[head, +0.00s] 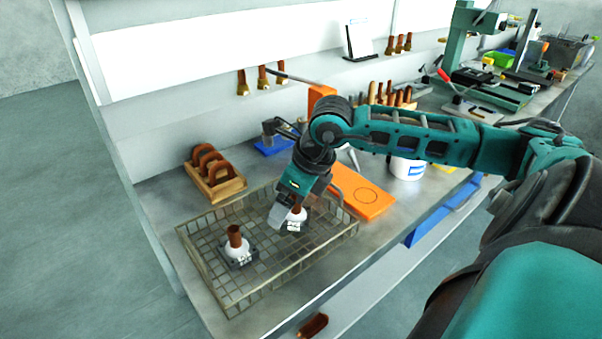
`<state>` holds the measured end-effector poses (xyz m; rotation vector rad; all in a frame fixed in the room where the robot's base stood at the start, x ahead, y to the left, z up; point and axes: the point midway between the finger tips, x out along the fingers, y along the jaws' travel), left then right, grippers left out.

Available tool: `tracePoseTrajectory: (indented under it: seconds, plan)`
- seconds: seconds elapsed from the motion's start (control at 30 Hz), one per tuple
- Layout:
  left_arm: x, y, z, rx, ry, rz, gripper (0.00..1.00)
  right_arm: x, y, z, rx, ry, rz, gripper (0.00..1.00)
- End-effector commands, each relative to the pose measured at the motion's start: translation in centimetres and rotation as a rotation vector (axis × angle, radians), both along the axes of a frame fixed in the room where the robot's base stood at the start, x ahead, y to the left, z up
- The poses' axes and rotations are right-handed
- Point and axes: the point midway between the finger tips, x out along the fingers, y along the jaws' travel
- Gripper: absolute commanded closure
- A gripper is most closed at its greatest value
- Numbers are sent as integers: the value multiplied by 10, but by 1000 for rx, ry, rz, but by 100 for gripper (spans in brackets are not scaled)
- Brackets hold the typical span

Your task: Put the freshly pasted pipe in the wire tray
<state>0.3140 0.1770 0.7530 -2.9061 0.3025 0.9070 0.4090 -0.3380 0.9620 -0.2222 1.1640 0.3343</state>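The wire tray (228,308) lies on the front left of the metal bench. A brown pipe (235,238) with a white collar and dark square base stands upright in its left part. A second such piece (297,214), with a white collar and dark base, is in the right part of the tray, directly at my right gripper (288,212). The gripper points down, with one grey finger beside the collar. It partly hides this piece, and whether the fingers grip it is unclear. Which pipe is freshly pasted cannot be told. My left gripper is out of view.
A wooden rack of brown rings (213,184) stands behind the tray. An orange board (362,192) and a white tub (407,168) lie to its right, near my forearm. A green machine (466,50) stands farther back. A brown piece (313,325) lies below the bench's front edge.

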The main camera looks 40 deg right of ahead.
Motion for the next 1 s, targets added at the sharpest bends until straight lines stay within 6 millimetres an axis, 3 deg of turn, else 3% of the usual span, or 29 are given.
tracePoseTrajectory:
  seconds: [0.27,0.73,1.0]
  plan:
    - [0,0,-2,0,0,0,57,-17,-7,43,-8,2,3,11]
    - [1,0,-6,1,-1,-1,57,-28,-11,70,-8,2,2,11]
    - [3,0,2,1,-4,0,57,-35,-14,94,-3,-1,3,11]
